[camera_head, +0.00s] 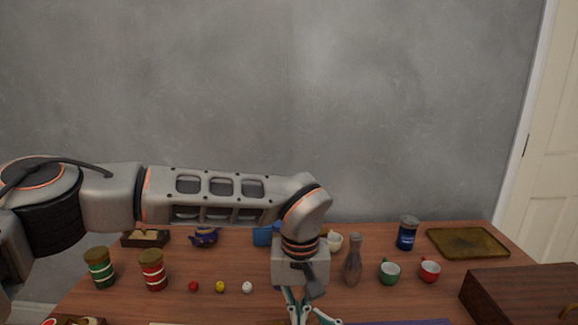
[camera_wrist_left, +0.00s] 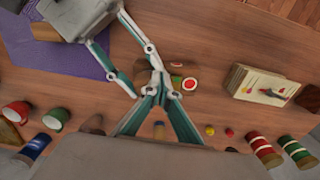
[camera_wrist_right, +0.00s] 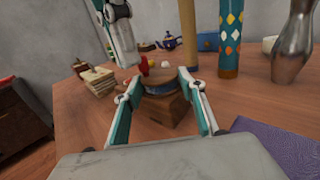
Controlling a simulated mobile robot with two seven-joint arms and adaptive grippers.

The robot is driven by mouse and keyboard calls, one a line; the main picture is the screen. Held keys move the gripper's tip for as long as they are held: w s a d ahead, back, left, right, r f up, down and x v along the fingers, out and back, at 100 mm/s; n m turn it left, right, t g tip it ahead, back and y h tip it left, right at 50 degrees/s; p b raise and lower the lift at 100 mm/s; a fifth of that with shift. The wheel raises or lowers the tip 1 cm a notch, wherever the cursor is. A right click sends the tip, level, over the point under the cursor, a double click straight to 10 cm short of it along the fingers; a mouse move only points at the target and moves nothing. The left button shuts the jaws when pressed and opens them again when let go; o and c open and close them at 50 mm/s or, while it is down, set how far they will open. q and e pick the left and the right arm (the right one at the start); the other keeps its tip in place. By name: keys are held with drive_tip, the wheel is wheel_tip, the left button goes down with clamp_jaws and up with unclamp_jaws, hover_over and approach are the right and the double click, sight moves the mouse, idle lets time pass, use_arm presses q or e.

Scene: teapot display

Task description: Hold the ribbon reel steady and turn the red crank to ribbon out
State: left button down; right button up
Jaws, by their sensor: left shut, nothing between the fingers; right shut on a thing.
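The ribbon reel (camera_wrist_right: 160,88) has a round brown top and a blue band, and sits on a wooden block (camera_wrist_right: 168,108). My right gripper (camera_wrist_right: 160,80) is shut on the reel, one finger on each side. In the left wrist view the right gripper (camera_wrist_left: 142,80) comes from the upper left around the brown reel. A red part (camera_wrist_right: 143,66), apparently the crank, stands at the reel's back left. A round red end (camera_wrist_left: 189,84) shows beside the fingertips in the left wrist view. My left gripper (camera_wrist_left: 157,82) is shut and empty close to it. In the head view the left gripper (camera_head: 300,310) is partly cut off.
Green and red striped jars (camera_head: 153,270) and small balls (camera_head: 220,287) are left. A brown vase (camera_head: 352,262), green cup (camera_head: 389,272), red cup (camera_head: 430,271) and blue jar (camera_head: 407,233) are right. A wooden box (camera_head: 525,290) fills the right front; a purple mat (camera_wrist_right: 265,140) lies nearby.

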sight(314, 316)
use_arm(q)
drive_tip(key=shift+w+d, duration=0.1)
drive_tip(key=shift+w, duration=0.3)
idle(0.5)
drive_tip(key=shift+d, duration=0.15)
drive_tip(key=shift+s+d, duration=0.15)
drive_tip(key=shift+d, duration=0.2)
drive_tip(key=shift+d, duration=0.85)
drive_tip(key=shift+s, duration=0.15)
wheel_tip(314, 316, up, 6)
drive_tip(key=shift+s+d, duration=0.15)
drive_tip(key=shift+s, duration=0.05)
idle(0.8)
